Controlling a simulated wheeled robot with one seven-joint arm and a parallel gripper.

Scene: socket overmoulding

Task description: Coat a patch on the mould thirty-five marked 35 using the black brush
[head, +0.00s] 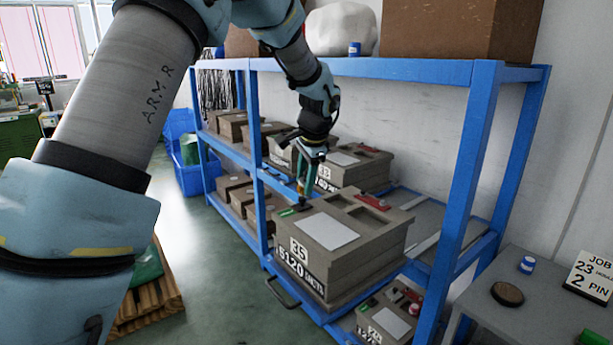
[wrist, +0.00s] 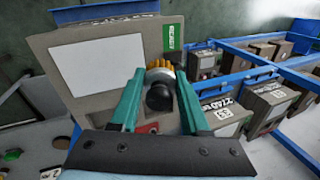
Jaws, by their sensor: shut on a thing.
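The mould marked 35 (head: 335,262) sits on the blue rack's middle shelf, with "51.20" on its front. A pale rectangular patch (head: 327,230) lies on its top; the patch also shows in the wrist view (wrist: 97,62). A green READY tag (wrist: 173,37) is beside the patch. My gripper (wrist: 160,82) is shut on the black brush (wrist: 160,98), whose round black end faces the wrist camera with yellow bristles around it. In the head view my gripper (head: 305,187) is over the mould's left back edge, beside the patch. Whether the bristles touch the mould is unclear.
A red clamp (head: 374,202) and square recesses are on the mould's right top. Another mould (head: 352,168) stands behind it. Blue rack posts (head: 474,180) rise close by on the right. A grey side table (head: 500,317) holds a small jar (head: 527,265) and a job sign (head: 592,275).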

